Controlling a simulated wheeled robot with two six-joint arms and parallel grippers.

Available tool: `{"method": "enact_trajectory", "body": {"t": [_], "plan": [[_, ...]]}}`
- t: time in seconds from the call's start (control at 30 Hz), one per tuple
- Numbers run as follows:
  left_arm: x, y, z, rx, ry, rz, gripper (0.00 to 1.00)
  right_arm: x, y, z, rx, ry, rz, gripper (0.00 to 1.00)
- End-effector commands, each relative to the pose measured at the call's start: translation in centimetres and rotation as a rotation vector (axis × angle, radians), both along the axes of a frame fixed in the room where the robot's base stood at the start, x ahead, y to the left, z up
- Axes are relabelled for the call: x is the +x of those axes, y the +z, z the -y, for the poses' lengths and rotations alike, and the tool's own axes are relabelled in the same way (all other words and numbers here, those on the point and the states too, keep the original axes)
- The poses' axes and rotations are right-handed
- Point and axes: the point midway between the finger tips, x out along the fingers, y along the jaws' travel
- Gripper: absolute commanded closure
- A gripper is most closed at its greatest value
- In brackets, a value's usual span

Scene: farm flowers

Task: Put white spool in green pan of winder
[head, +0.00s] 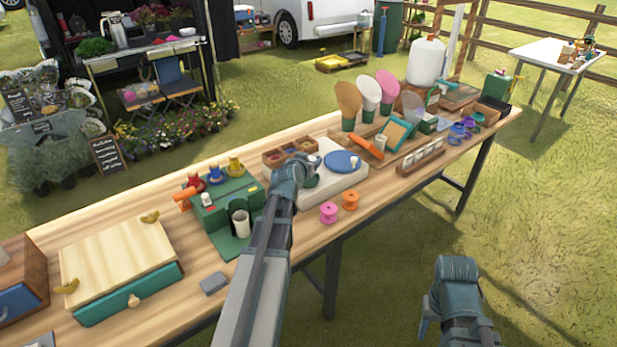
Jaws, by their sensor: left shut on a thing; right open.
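My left gripper (309,172) is shut over the left part of a white flat-topped unit (345,181) with a round blue pan (342,161). What it holds is hidden behind the gripper; no loose white spool shows beside the pink spool (328,212) and the orange spool (350,200) on the table. My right gripper (424,322) is open and empty, low over the grass at the right, off the table.
A green stand (229,208) with red, blue and yellow pieces and a white cylinder (240,222) is left of the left arm. A wooden compartment box (287,154) is behind the gripper. A wooden-topped box (118,262) is at left. Paddles, bottles and small pots crowd the right end.

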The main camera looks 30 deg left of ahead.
Motion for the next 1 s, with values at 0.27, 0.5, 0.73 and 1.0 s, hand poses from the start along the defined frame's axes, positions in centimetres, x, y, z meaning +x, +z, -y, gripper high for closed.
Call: {"method": "enact_trajectory", "body": {"t": [0.27, 0.5, 0.73, 1.0], "plan": [[0.0, -1.7, 0.0, 0.0, 0.0, 0.0, 0.89, 0.0, -1.7, 0.0, 0.0, 0.0, 0.0, 0.5], [0.0, -3.9, 0.0, 0.0, 0.0, 0.0, 0.89, 0.0, -3.9, 0.0, 0.0, 0.001, 0.0, 0.5], [0.0, -3.6, 0.0, 0.0, 0.0, 0.0, 0.89, 0.0, -3.6, 0.0, 0.0, 0.001, 0.0, 0.5], [0.0, -3.9, 0.0, 0.0, 0.0, 0.0, 0.14, 0.0, -3.9, 0.0, 0.0, 0.001, 0.0, 0.5]]}}
